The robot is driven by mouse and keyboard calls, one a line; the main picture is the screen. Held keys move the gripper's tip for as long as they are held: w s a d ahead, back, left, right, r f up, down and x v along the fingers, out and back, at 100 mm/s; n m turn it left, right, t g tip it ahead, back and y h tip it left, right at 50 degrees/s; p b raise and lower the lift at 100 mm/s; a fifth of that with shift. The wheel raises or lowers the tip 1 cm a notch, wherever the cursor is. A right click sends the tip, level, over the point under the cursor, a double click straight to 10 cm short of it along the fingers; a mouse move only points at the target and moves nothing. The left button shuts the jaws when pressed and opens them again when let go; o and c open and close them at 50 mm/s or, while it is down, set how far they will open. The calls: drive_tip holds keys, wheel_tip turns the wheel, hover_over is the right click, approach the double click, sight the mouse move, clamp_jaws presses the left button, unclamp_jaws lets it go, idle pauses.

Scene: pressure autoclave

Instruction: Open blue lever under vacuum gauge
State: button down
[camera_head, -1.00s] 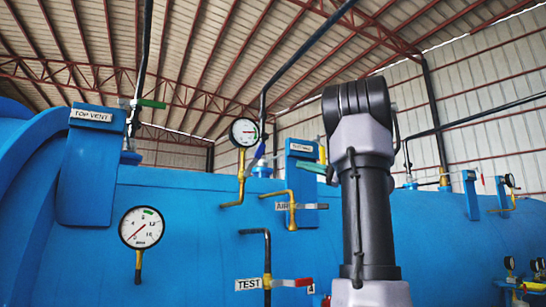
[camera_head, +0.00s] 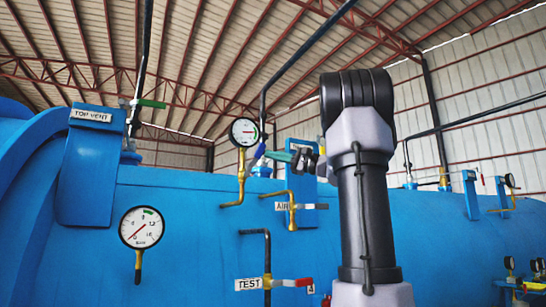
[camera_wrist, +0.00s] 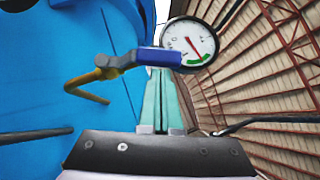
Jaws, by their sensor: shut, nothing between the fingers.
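The vacuum gauge (camera_head: 243,132) is a round white dial on a yellow brass pipe, upper middle of the head view; it also shows in the wrist view (camera_wrist: 200,47). Just below it, the blue lever (camera_head: 258,156) slants up to the right from the brass valve. In the wrist view the blue lever (camera_wrist: 155,58) lies across, in front of my fingertips. My gripper (camera_head: 268,155) has teal fingers, shut and empty, with tips at or very near the lever's right side. In the wrist view the fingers (camera_wrist: 161,78) point at the lever; contact cannot be told.
A brass valve with an AIR label (camera_head: 282,206) is below right of the lever. A TEST valve with a red handle (camera_head: 292,283) is lower. A larger gauge (camera_head: 142,228) is at left. The blue tank wall (camera_head: 190,220) lies behind.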

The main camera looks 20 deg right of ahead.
sight(259, 147)
drive_tip(key=a+r+n+g, duration=0.1)
drive_tip(key=a+r+n+g+h, duration=0.1)
drive_tip(key=n, duration=0.1)
drive_tip(key=shift+a+r, duration=0.15)
drive_tip(key=shift+a, duration=0.2)
drive_tip(key=shift+a+r+n+g+h, duration=0.2)
drive_tip(key=shift+a+n+g+h, duration=0.2)
drive_tip(key=shift+n+g+h, duration=0.15)
